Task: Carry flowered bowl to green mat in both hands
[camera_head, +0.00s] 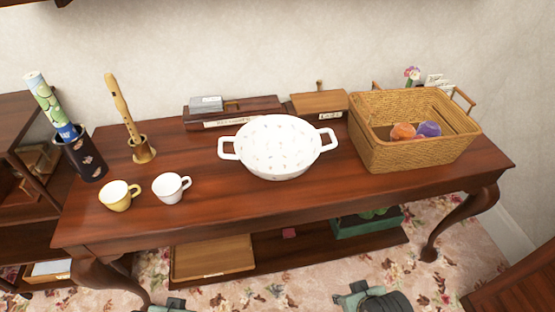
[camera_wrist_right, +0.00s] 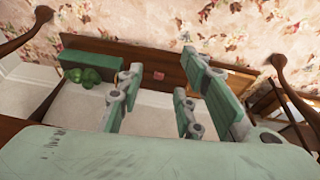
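The flowered bowl (camera_head: 275,147) is white with small sprigs and two loop handles. It stands upright and empty near the middle of the wooden table, apart from both grippers. A small grey-green part of my left gripper (camera_head: 176,304) shows at the bottom edge of the head view; its fingers cannot be made out. Part of my right gripper (camera_head: 362,297) shows at the bottom, in front of and below the tabletop. In the right wrist view its fingers (camera_wrist_right: 156,92) are spread with nothing between them. I see no green mat in either view.
On the table (camera_head: 330,192), a yellow cup (camera_head: 116,199) and a white cup (camera_head: 168,190) stand left of the bowl. A wicker basket (camera_head: 400,156) stands close on its right, a dark box (camera_head: 228,118) behind it. A green crate (camera_head: 365,226) sits on the lower shelf.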

